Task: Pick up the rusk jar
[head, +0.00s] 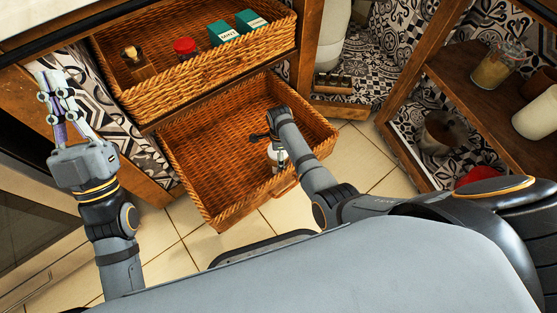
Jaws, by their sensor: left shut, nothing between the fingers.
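A glass jar with a pale lid and yellowish contents (495,68) stands on the upper wooden shelf at the right; I cannot read its label, so I cannot tell if it is the rusk jar. My left gripper (52,88) is shut and empty at the far left, pointing up beside the patterned side panel, well away from that jar. My right arm reaches into the lower wicker basket (215,205). A small white and dark shape (277,158) shows below its wrist; I cannot tell if it is the gripper or an item. Its fingertips are not clearly visible.
The upper basket (200,75) holds a red-lidded jar (185,48), a small dark-topped bottle (132,58) and two green boxes (223,32). Much of the lower basket is bare.

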